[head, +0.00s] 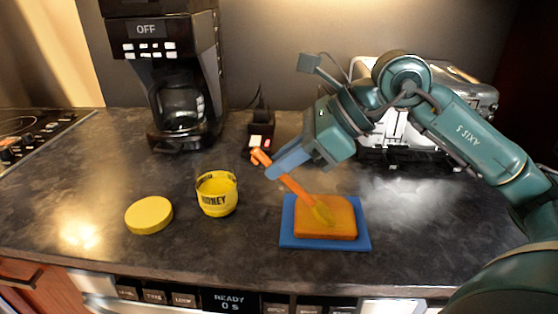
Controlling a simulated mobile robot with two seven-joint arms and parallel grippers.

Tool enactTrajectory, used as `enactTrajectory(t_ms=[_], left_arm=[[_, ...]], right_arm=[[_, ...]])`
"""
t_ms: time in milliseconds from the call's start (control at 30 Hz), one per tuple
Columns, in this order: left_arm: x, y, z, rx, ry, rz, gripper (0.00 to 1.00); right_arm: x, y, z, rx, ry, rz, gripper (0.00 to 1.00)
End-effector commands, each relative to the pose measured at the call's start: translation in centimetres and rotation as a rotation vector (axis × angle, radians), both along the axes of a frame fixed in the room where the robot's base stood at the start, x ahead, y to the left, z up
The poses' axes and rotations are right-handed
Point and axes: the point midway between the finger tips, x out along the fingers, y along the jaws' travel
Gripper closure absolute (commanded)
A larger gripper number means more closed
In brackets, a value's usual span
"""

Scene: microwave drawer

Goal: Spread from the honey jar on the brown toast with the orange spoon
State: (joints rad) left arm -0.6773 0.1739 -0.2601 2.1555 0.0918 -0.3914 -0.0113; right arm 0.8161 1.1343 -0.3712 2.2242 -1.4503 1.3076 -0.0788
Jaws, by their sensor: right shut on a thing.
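The toast (342,229) is orange-brown and lies on a blue board (289,238) on the counter. My right gripper (278,173) is shut on the orange spoon (294,187), gripping its handle. The spoon slants down to the right, and its yellowish bowl end (323,214) is over the toast and seems to touch it. The yellow honey jar (217,198) stands open to the left of the board. Its round yellow lid (149,215) lies flat on the counter left of the jar. My left gripper is out of view.
A black coffee maker (180,60) stands at the back left, and a shiny toaster (392,128) at the back right behind my right arm. A stove top (40,125) is at the far left. The counter's front edge is close to the board.

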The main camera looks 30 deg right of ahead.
Motion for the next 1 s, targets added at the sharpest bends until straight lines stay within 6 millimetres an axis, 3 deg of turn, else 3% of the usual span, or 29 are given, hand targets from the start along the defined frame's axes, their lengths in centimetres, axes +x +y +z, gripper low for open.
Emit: enactTrajectory(t_ms=[700,1000], left_arm=[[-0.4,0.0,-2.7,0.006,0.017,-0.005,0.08],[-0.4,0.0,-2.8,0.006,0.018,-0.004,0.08]], right_arm=[[-1.3,-2.3,-0.3,-0.006,0.009,-0.003,1.0],[-1.5,-2.5,0.0,-0.004,0.006,0.0,1.0]])
